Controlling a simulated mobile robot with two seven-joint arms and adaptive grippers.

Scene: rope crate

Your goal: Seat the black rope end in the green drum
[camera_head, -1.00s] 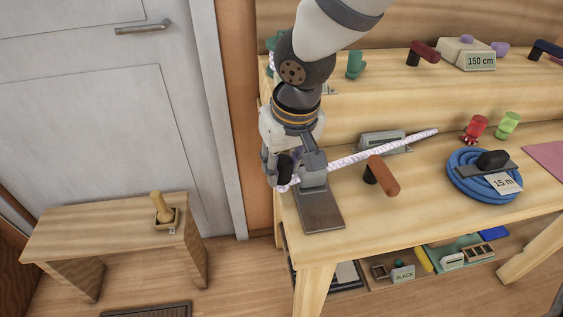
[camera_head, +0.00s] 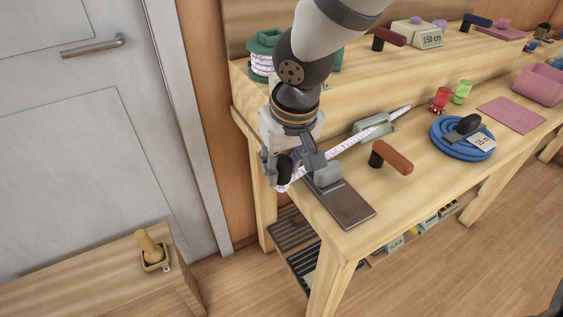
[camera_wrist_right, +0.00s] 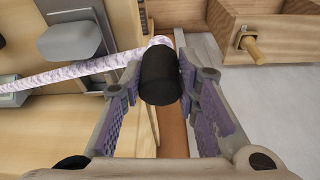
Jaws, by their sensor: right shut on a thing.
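My right gripper (camera_head: 280,172) is shut on the black rope end (camera_wrist_right: 160,76), a short dark cylinder between its fingers in the wrist view. The white-and-purple rope (camera_head: 345,147) runs from it up to the right across the bench; it also shows in the wrist view (camera_wrist_right: 60,76). The gripper is at the left end of the bench, beside a grey metal plate with a block (camera_head: 345,203). The green drum (camera_head: 262,42), with pale rope wound on it, stands on the upper shelf behind, partly hidden by my arm. My left gripper is out of view.
The wooden bench (camera_head: 420,165) carries an orange-brown handle (camera_head: 392,157), a blue rope coil (camera_head: 455,147) and red and green cups to the right. A low wooden table (camera_head: 95,280) with a wooden peg in a socket (camera_head: 150,250) stands at lower left, near the door.

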